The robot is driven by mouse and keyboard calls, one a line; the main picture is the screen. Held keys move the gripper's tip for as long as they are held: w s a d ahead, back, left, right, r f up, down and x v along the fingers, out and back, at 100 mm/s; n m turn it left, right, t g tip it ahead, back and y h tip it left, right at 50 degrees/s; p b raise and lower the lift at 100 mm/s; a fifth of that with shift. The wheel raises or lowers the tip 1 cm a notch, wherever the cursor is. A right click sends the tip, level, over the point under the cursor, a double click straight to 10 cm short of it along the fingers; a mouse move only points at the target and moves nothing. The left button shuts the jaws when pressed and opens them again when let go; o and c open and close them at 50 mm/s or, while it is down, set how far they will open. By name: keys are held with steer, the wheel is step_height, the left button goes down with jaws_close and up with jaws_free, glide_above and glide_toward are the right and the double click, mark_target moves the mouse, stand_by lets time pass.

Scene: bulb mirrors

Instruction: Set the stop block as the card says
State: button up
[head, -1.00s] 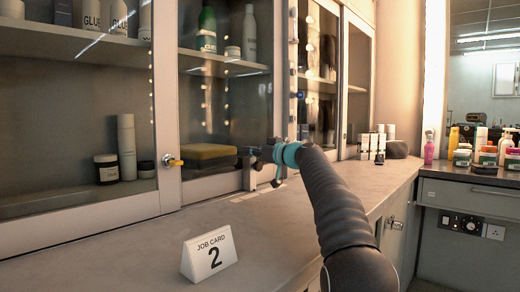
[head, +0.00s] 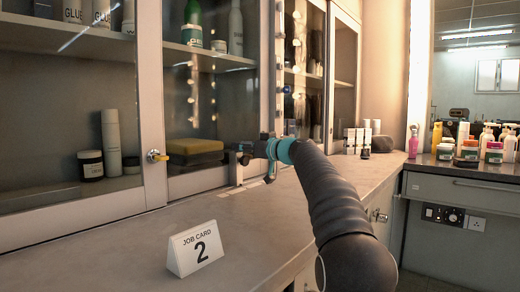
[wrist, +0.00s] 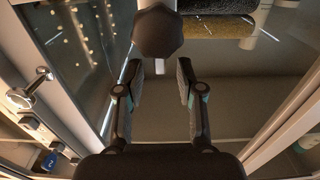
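The job card (head: 195,249) stands on the counter near the front and reads "2". My gripper (head: 244,153) is at the cabinet front, beside the right end of a yellow and dark block (head: 195,150). A dark many-sided piece (wrist: 157,32) lies just beyond the fingertips. I cannot tell whether it is the stop block. The yellow and dark block also shows at the top of the wrist view (wrist: 217,28). Pale labels (head: 237,189) lie on the counter below my gripper.
Bottles and jars (head: 112,142) stand inside. Small white bottles (head: 355,139) stand at the counter's far end. The counter (head: 110,240) is clear around the card.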

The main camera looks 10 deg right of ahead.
steer(key=v, duration=0.9)
steer(key=shift+s, duration=0.2)
steer(key=shift+d, duration=0.1)
